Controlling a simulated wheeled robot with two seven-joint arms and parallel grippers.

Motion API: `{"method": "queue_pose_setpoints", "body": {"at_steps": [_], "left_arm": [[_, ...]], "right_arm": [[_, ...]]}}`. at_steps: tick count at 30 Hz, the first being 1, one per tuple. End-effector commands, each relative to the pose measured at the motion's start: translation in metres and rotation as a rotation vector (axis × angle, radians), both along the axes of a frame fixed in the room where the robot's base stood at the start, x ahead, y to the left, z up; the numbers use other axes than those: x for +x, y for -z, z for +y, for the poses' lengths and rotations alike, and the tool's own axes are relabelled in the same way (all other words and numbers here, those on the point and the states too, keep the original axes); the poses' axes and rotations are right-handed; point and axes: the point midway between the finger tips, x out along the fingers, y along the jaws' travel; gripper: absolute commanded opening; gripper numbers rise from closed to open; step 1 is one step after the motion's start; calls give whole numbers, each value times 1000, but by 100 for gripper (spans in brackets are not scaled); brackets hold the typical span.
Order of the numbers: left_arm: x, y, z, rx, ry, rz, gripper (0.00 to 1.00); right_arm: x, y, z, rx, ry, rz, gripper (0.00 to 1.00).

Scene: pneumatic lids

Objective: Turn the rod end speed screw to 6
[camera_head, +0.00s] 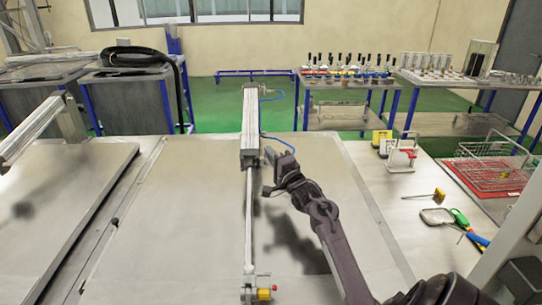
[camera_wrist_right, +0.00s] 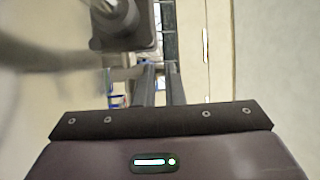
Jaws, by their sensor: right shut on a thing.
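A long grey pneumatic cylinder (camera_head: 250,120) stands over the middle lid (camera_head: 160,215), with its thin bright rod (camera_head: 249,220) running toward the front. A yellow and red fitting (camera_head: 264,293) sits at the near end of the rod. My right gripper (camera_head: 268,160) is beside the right side of the cylinder's rod end, where the rod comes out. In the right wrist view its fingers (camera_wrist_right: 160,82) are close together near the dark end block (camera_wrist_right: 122,25). It is shut on the small rod end speed screw, which the fingers hide. My left gripper is out of view.
A blue hose (camera_head: 278,141) runs along the cylinder close to my gripper. Yellow blocks (camera_head: 382,139), a white device (camera_head: 402,155) and tools (camera_head: 460,222) lie on the right of the table. A wire basket (camera_head: 490,170) stands further right. The left of the lid is clear.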

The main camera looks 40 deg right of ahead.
Motion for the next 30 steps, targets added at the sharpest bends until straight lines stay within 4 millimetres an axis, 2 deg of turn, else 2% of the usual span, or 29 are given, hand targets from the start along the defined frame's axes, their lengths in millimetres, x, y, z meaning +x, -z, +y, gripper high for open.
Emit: {"method": "queue_pose_setpoints", "body": {"at_steps": [7,16,17,19,26,30], "left_arm": [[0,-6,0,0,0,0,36],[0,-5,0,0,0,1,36],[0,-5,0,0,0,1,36],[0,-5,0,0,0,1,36],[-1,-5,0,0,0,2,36],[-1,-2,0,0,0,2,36]], "right_arm": [[1,0,3,21,109,-15,0],[1,1,3,20,122,-13,0],[1,1,3,20,122,-13,10],[1,1,3,20,122,-13,18],[0,1,3,19,122,-13,18],[-6,4,6,19,122,-12,18]]}}
